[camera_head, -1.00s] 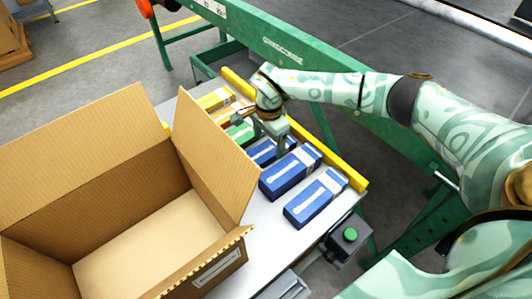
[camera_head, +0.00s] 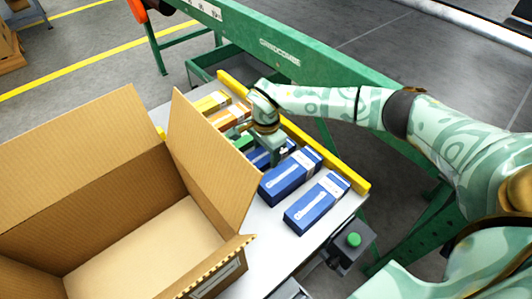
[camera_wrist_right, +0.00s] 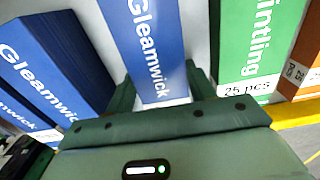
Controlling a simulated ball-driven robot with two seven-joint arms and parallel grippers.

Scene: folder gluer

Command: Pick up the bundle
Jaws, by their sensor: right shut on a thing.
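A row of small cartons lies on the grey packing table. My right gripper (camera_head: 268,150) reaches down from above onto a blue bundle (camera_head: 257,158) between the green carton and two other blue cartons, hiding its middle. In the right wrist view its fingers (camera_wrist_right: 160,90) are on both sides of the blue "Gleamwick" bundle (camera_wrist_right: 150,45), and it is shut on it. The bundle still appears to be at table level in the row. My left gripper is not in view.
A green carton (camera_head: 243,141), an orange one (camera_head: 230,117) and a yellow one (camera_head: 212,100) lie beyond; blue cartons (camera_head: 290,176) (camera_head: 317,203) lie nearer. A yellow rail (camera_head: 325,163) edges the table. A large open cardboard box (camera_head: 80,175) stands left.

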